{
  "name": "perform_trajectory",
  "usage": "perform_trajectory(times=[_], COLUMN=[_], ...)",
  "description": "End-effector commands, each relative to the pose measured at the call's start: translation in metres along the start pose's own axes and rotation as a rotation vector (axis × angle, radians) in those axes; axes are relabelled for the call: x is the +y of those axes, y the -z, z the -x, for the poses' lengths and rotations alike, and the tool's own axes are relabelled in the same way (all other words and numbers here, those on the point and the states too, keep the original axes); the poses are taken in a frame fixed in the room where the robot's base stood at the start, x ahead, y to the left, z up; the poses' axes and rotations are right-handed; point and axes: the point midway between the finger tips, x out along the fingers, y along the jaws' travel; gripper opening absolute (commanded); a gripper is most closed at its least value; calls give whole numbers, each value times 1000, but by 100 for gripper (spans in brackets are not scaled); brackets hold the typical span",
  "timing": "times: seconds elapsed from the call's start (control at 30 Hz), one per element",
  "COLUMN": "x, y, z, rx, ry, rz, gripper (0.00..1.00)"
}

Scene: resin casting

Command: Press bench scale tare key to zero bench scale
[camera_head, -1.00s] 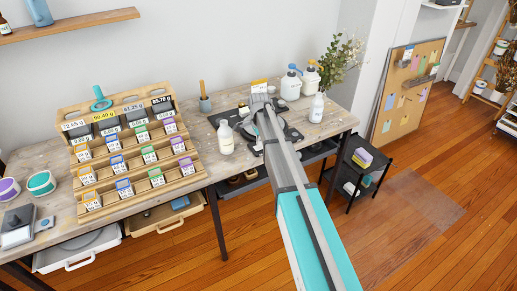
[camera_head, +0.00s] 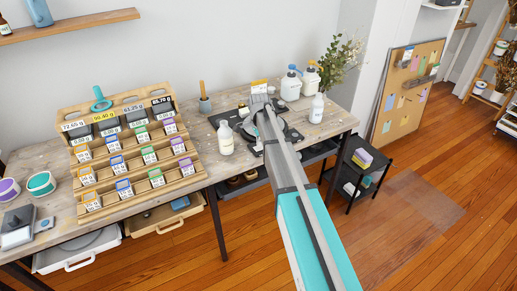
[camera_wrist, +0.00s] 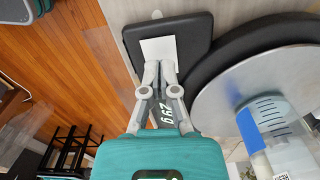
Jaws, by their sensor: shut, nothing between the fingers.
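The bench scale shows in the wrist view as a round metal pan (camera_wrist: 225,105) with a dark rim and a dark panel (camera_wrist: 195,35) beside it. A pale square patch (camera_wrist: 158,48) lies on the panel; I cannot tell whether it is the tare key. My gripper (camera_wrist: 159,64) is shut and empty, its fingertips over or at the near edge of this patch; contact is not clear. Lit digits (camera_wrist: 168,112) show partly between the finger links, too covered to read surely. In the head view my arm hides most of the scale (camera_head: 292,134).
A blue and white object (camera_wrist: 262,118) overlaps the pan in the wrist view. A white bottle (camera_head: 226,138) stands left of my arm, another bottle (camera_head: 317,108) to the right, and pump bottles (camera_head: 291,86) behind. A tiered wooden rack (camera_head: 140,195) fills the table's left.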

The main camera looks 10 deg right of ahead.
Motion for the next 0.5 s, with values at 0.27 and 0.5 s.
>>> perform_trajectory(times=[0.27,0.5], x=[0,0], y=[0,0], z=[-1,-5], rx=[0,0], ry=[0,0], rz=[0,0], gripper=[0,0])
